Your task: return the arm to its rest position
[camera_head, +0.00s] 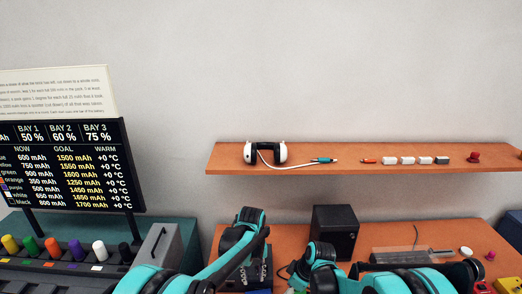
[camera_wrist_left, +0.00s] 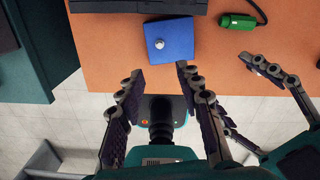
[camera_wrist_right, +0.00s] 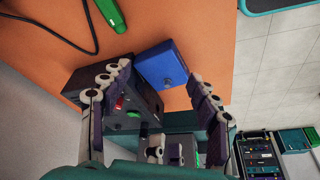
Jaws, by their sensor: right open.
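My left arm (camera_head: 210,272) reaches in from the lower left in the head view, over the front of the orange desk. In the left wrist view my left gripper (camera_wrist_left: 155,80) has its fingers apart with nothing between them; a blue box (camera_wrist_left: 168,40) with a round knob lies just beyond the tips. My right arm (camera_head: 345,280) crosses the lower middle of the head view. In the right wrist view my right gripper (camera_wrist_right: 152,80) is open and empty, near a blue box (camera_wrist_right: 162,65) and a dark device (camera_wrist_right: 133,108). The fingertips are hard to make out in the head view.
The orange desk (camera_head: 490,240) carries a black box (camera_head: 334,231) at the back. A green plug (camera_wrist_left: 236,21) with a black cable lies near the blue box. A wall shelf (camera_head: 225,162) holds headphones (camera_head: 265,153). A display board (camera_head: 75,165) and several coloured cylinders stand left.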

